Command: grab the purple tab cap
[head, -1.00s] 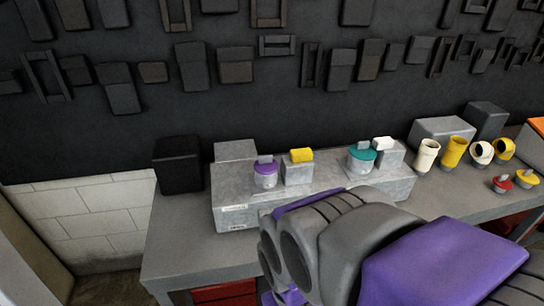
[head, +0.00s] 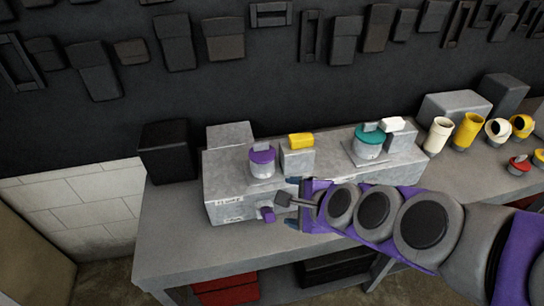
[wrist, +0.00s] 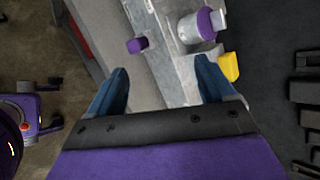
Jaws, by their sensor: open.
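The purple cap with a grey tab (head: 262,158) sits on a short grey stub on top of the long grey metal duct box (head: 225,208). In the wrist view the purple tab cap (wrist: 205,23) is at the upper right, ahead of the right finger. A smaller purple knob (head: 268,214) sticks out of the box's front face; it also shows in the wrist view (wrist: 137,45). My gripper (head: 291,203) is in front of the box, below and right of the cap. Its blue fingers (wrist: 163,84) are apart, with nothing between them.
A yellow cap (head: 301,140) on a grey block stands just right of the purple cap. Farther right are a teal cap (head: 368,138), a white cap (head: 391,124) and several yellow and cream pipes. A black box (head: 169,150) stands left. The bench (head: 168,235) is clear at front left.

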